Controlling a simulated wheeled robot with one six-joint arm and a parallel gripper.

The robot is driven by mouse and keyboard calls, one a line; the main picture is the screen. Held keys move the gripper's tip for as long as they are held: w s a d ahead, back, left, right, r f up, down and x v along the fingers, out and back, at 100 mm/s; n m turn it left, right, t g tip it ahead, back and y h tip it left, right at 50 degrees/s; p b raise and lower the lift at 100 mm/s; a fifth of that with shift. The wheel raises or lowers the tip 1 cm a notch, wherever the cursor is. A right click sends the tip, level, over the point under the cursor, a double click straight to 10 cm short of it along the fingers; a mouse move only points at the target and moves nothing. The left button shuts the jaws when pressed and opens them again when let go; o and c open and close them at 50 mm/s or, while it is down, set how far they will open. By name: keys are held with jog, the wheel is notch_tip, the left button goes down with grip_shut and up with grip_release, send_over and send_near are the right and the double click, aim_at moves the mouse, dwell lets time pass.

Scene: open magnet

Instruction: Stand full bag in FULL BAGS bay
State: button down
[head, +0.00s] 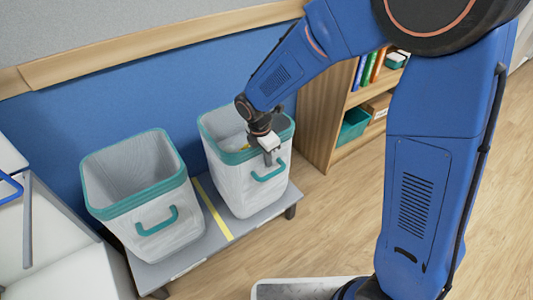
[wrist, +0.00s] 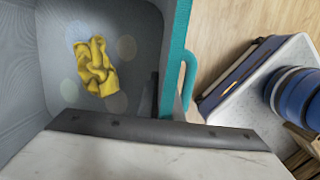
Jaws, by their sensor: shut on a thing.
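A white bag with a teal rim and handle (head: 240,188) stands upright on the right half of a low grey platform (head: 178,265). A crumpled yellow cloth (wrist: 96,68) lies on its floor, and little else shows inside it. My gripper (head: 268,154) is at this bag's front rim, above the handle, and is shut on the rim. The wrist view looks down into the bag, with its teal rim (wrist: 176,50) running to the jaws; the exact grip is partly hidden. A second similar bag (head: 135,222) stands on the left half and looks empty.
A yellow stripe (head: 213,210) divides the platform between the bags. Labels on its front edge are unreadable. A blue wall panel (head: 60,120) stands behind. A wooden shelf (head: 320,120) is close on the right. White furniture (head: 60,240) is at the left. Open floor lies in front.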

jog(key=shift+f, duration=0.25)
jog(key=c, duration=1.9)
grip_release()
jog(key=shift+c, duration=0.2)
